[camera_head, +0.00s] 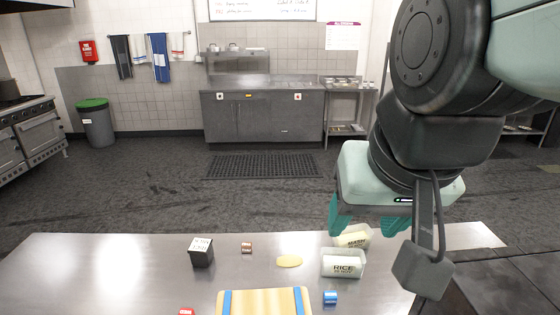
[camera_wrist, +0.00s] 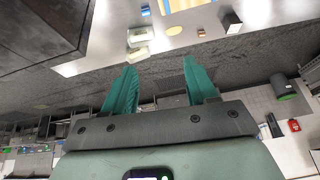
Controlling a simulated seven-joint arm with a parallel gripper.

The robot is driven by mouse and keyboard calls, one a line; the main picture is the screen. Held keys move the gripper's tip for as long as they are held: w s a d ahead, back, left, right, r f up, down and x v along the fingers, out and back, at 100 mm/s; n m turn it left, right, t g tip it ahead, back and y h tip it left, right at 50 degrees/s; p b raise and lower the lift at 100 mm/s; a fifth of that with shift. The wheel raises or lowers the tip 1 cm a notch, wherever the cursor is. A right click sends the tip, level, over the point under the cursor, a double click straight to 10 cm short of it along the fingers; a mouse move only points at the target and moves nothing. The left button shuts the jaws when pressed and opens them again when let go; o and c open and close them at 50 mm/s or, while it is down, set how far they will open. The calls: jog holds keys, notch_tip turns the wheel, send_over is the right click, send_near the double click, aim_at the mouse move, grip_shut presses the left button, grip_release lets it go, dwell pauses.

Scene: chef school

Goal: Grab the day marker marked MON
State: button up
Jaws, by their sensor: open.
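Several small blocks that look like day markers lie on the steel table: an orange-brown one (camera_head: 247,247), a blue one (camera_head: 330,297) and a red one (camera_head: 186,311) cut by the bottom edge. Their lettering is too small to read, so I cannot tell which is MON. The wrist view also shows the blue marker (camera_wrist: 145,11) and the orange-brown marker (camera_wrist: 201,33). My gripper (camera_head: 365,225) has teal fingers and hangs above the table's right back part, near the white containers. In the wrist view my gripper (camera_wrist: 160,75) is open with nothing between its fingers.
A white container labelled RICE (camera_head: 342,268) and another white container (camera_head: 351,235) behind it stand below my gripper. The table's left part (camera_head: 110,270) is clear.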

jog(key=w+f+m+g, duration=0.2)
jog(key=w+f+m, duration=0.25)
jog(key=w, duration=0.45)
jog(key=m+g, duration=0.3)
jog(key=m, duration=1)
send_over(329, 294)
jog(key=f, duration=3.3)
jog(key=shift+s+d, duration=0.1)
jog(key=shift+d, duration=0.1)
jog(key=shift+a+f, duration=0.2)
jog(key=shift+f, duration=2.8)
grip_shut()
